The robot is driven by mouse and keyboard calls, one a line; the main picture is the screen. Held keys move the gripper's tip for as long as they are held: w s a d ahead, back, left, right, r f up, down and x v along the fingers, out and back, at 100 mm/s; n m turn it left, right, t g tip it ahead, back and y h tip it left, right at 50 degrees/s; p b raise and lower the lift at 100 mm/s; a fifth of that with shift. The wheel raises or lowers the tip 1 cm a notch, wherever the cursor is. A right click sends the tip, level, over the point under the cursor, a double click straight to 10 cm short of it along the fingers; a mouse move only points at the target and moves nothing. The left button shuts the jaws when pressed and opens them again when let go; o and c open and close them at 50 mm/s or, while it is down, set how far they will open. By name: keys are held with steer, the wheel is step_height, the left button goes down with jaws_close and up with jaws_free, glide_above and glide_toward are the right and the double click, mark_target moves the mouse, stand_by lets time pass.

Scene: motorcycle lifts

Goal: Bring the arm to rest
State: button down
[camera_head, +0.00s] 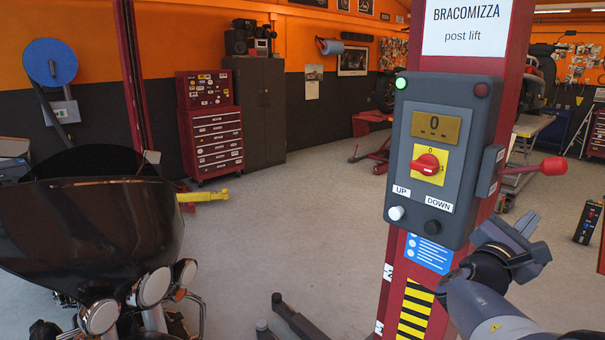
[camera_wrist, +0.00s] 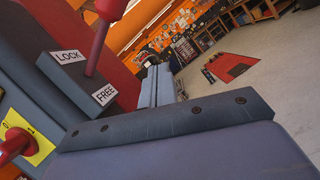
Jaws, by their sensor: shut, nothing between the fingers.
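My gripper (camera_head: 516,238) is shut and empty, at the lower right of the grey control box (camera_head: 462,140) in the head view. My arm reaches it from the bottom right. In the wrist view the closed fingers (camera_wrist: 158,84) point away from the camera, right of the box's side. The box sits on a red lift post (camera_head: 512,60). A lever with a red knob (camera_head: 553,166) sticks out to the right, above my gripper; it also shows in the wrist view (camera_wrist: 110,9), by the LOCK and FREE labels. I see no contact between gripper and box.
The box has a lit green lamp (camera_head: 401,83), a red rotary switch (camera_head: 426,164), a white UP button (camera_head: 396,213) and a black DOWN button (camera_head: 432,227). A motorcycle (camera_head: 95,225) stands at left. Open floor (camera_head: 285,215) lies between it and the post.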

steer(key=s+a+f+b, duration=0.4)
steer(key=a+f, duration=0.1)
steer(key=a, duration=0.3)
steer(key=shift+a+f, duration=0.2)
steer(key=shift+a, duration=0.2)
